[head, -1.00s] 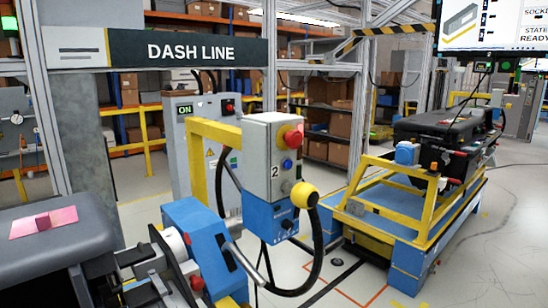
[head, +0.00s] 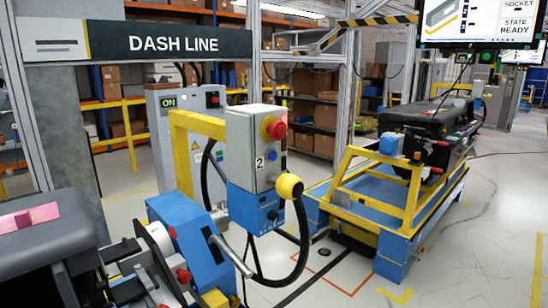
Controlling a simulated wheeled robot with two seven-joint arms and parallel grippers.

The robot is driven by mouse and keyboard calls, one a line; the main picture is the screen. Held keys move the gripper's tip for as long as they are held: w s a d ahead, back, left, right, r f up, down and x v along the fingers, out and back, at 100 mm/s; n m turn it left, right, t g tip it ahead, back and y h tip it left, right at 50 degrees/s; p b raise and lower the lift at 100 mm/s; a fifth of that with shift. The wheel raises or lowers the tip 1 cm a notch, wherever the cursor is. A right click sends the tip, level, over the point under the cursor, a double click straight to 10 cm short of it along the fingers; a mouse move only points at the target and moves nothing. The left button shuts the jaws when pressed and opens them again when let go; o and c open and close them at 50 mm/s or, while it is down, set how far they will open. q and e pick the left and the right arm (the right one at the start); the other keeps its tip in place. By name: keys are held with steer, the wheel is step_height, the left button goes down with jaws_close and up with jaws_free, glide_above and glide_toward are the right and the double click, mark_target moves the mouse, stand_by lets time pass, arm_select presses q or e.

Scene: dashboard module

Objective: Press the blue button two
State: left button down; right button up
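The control box marked 2 (head: 243,147) stands in the middle of the view, grey above and blue below. On its face, a small blue button (head: 272,155) sits below a large red mushroom button with a yellow collar (head: 277,130). The blue button is in plain sight, with nothing touching it. A yellow ball knob (head: 289,186) sticks out lower on the box. Neither of my grippers shows in the head view.
A yellow post (head: 183,150) stands left of the box, and a black cable loops below it. A blue and grey fixture (head: 195,243) fills the lower left. A blue cart with a yellow frame (head: 400,245) stands right. Clear floor lies at the far right.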

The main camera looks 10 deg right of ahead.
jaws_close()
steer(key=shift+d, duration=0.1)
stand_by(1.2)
